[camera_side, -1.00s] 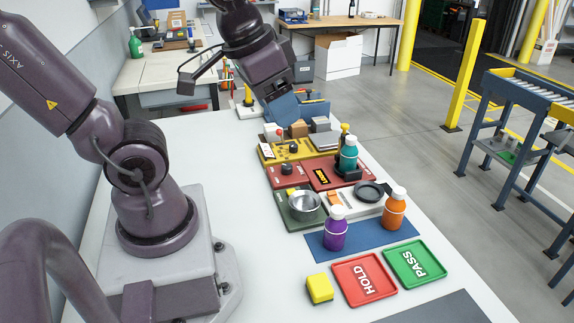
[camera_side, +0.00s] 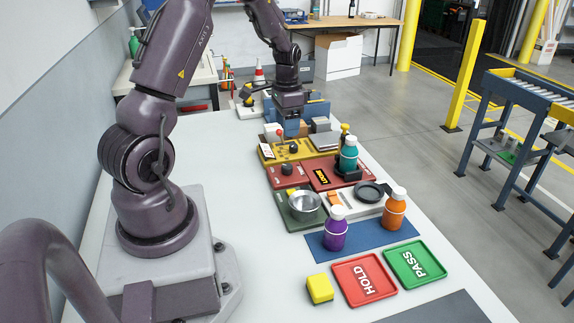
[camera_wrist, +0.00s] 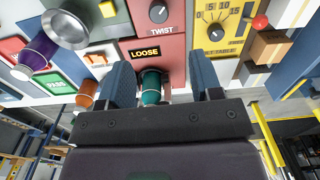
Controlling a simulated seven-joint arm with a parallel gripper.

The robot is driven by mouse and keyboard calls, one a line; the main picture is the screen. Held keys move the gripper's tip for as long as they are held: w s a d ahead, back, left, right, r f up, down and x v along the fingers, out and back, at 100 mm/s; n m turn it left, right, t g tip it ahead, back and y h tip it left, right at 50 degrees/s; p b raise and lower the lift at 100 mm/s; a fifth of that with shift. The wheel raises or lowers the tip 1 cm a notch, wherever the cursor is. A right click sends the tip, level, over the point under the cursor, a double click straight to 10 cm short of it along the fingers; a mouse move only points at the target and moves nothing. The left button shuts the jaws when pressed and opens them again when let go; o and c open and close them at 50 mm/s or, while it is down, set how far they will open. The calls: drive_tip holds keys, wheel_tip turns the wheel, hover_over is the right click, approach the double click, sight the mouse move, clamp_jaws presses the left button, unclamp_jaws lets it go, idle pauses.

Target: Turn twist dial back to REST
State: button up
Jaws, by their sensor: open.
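The twist dial is a round black knob (camera_side: 287,169) on a red panel (camera_side: 279,181). The wrist view shows the knob (camera_wrist: 158,12) at the top edge, with the word TWIST below it; I cannot read its setting. A LOOSE label (camera_side: 321,175) is on the red panel beside it; REST is not readable. My gripper (camera_side: 290,130) is above the far end of the row of panels, beyond the dial and apart from it. Its two blue fingers (camera_wrist: 163,82) are spread and nothing is between their tips that I can tell.
A teal bottle (camera_side: 348,155) stands on the red panel near the dial. A yellow panel (camera_side: 290,151) with a knob and a red-topped lever is beyond. A steel bowl (camera_side: 305,202), purple bottle (camera_side: 335,230) and orange bottle (camera_side: 394,209) stand nearer.

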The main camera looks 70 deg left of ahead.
sight(287, 166)
wheel_tip(287, 166, down, 13)
drive_tip(key=shift+d, duration=0.1)
idle(0.4)
drive_tip(key=c, duration=0.9)
